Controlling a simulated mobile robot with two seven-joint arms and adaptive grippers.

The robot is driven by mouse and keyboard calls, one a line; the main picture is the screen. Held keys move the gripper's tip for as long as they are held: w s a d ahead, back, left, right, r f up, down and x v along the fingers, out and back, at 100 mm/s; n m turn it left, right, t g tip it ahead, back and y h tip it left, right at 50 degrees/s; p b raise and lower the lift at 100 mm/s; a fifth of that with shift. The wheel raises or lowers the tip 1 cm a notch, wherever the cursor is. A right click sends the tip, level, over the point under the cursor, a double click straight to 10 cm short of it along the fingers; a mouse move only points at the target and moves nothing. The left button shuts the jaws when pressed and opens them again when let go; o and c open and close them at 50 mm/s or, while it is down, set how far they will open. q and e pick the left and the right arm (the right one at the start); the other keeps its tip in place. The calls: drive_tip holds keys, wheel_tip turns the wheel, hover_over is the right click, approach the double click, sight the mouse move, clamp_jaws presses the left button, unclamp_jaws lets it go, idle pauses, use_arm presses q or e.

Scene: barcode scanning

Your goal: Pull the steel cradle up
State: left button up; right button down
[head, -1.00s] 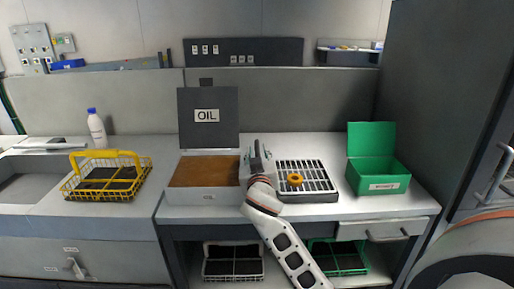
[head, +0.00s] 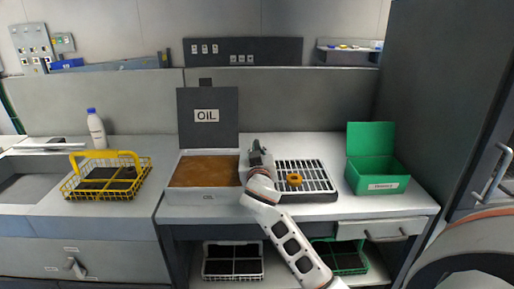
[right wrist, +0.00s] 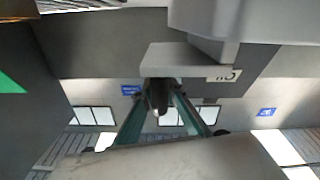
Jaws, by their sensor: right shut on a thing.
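The grey oil bath (head: 208,198) stands on the bench, its dark lid (head: 208,115) marked OIL raised behind it. Brown oil fills it. My right gripper (head: 257,150) is at the bath's right edge, beside the slatted rack. In the right wrist view the fingers (right wrist: 160,98) are shut on a dark grip piece, which appears to belong to the steel cradle. The cradle's body is not seen; oil, wrist and arm could be hiding it. My left gripper is not in view.
The slatted rack (head: 314,192) with an orange ring (head: 295,180) is close on the right. A green open box (head: 377,178) stands farther right. A yellow wire basket (head: 75,193) and a white bottle (head: 96,129) are on the left. Two baskets sit on the shelf below.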

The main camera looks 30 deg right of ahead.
wheel_tip(320, 180, up, 6)
drive_tip(key=p, duration=0.3)
drive_tip(key=shift+r+p, duration=0.15)
drive_tip(key=shift+p, duration=0.2)
drive_tip(key=shift+r, duration=0.25)
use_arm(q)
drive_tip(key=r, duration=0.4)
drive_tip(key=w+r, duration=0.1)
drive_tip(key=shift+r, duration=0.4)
use_arm(e)
drive_tip(key=c, duration=2.1)
unclamp_jaws()
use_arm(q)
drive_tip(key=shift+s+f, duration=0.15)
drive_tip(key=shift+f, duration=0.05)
use_arm(e)
drive_tip(key=shift+f, duration=0.1)
drive_tip(key=shift+f, duration=0.15)
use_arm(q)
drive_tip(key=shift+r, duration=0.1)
use_arm(e)
drive_tip(key=v, duration=1.2)
